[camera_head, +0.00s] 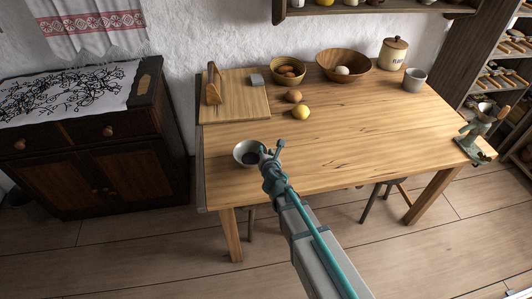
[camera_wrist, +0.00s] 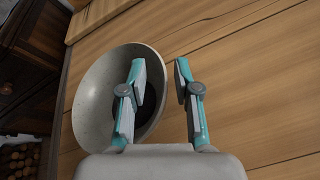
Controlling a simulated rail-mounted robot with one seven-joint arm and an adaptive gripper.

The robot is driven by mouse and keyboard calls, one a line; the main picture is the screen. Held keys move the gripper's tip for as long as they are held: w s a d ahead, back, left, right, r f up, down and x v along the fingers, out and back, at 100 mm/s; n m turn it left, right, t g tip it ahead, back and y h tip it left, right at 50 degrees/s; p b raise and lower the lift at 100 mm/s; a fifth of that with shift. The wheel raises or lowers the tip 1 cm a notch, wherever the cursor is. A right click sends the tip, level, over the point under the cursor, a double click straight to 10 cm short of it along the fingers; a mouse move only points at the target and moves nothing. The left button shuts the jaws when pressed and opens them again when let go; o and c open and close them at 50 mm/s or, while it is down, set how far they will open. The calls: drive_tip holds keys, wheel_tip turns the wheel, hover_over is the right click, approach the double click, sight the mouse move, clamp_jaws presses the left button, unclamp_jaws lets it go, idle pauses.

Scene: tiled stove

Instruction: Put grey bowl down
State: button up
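The grey bowl (camera_head: 237,151) is at the front left part of the wooden table (camera_head: 330,160), near its front edge. It looks upright and appears to rest on the tabletop. In the wrist view the bowl (camera_wrist: 95,95) fills the left half, with a dark patch inside it, partly hidden by a finger. My gripper (camera_head: 270,153) is at the bowl's right side. In the wrist view my gripper (camera_wrist: 160,78) has its fingers apart, one over the inside of the bowl and one outside. The rim passes between them, with gaps showing.
A cutting board (camera_head: 235,98) lies behind the bowl. A yellow fruit (camera_head: 301,112), a brown round item (camera_head: 294,96), two wooden bowls (camera_head: 287,72) (camera_head: 342,67), a canister (camera_head: 393,53) and a grey cup (camera_head: 414,79) stand farther back.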

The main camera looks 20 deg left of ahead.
drive_tip(key=v, duration=1)
drive_tip(key=shift+w+r, duration=0.1)
drive_tip(key=shift+r, duration=0.05)
drive_tip(key=shift+p+v, duration=1.1)
drive_tip(key=shift+p, duration=0.05)
